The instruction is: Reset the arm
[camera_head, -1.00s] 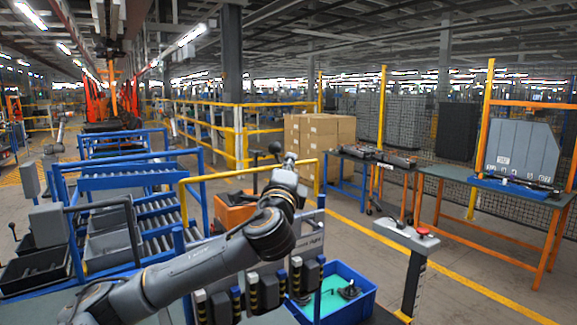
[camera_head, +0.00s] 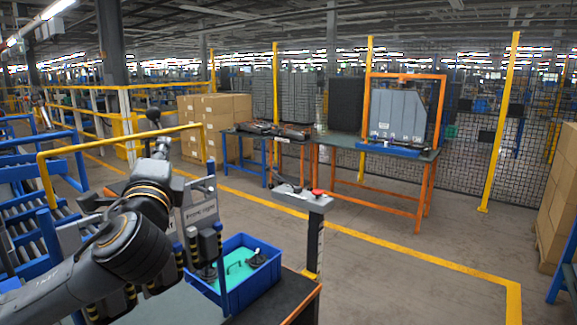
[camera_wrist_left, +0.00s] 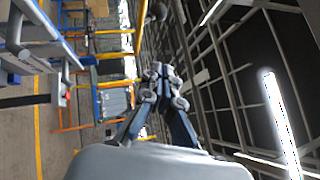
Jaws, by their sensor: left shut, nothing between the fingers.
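My left arm comes in from the lower left of the head view, bent at a dark joint, with its wrist raised. My left gripper (camera_head: 161,146) points up and away in front of the yellow rail, with no object in it. In the left wrist view the gripper (camera_wrist_left: 163,73) shows its two fingers drawn together at the tips, shut and empty. My right gripper is in neither view.
A blue bin (camera_head: 241,283) with dark parts stands below the arm. A post with a red button (camera_head: 317,192) stands right of it. A yellow rail (camera_head: 110,140) and blue roller racks (camera_head: 30,222) lie left. Orange-framed tables (camera_head: 398,182) stand behind. Floor at centre right is clear.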

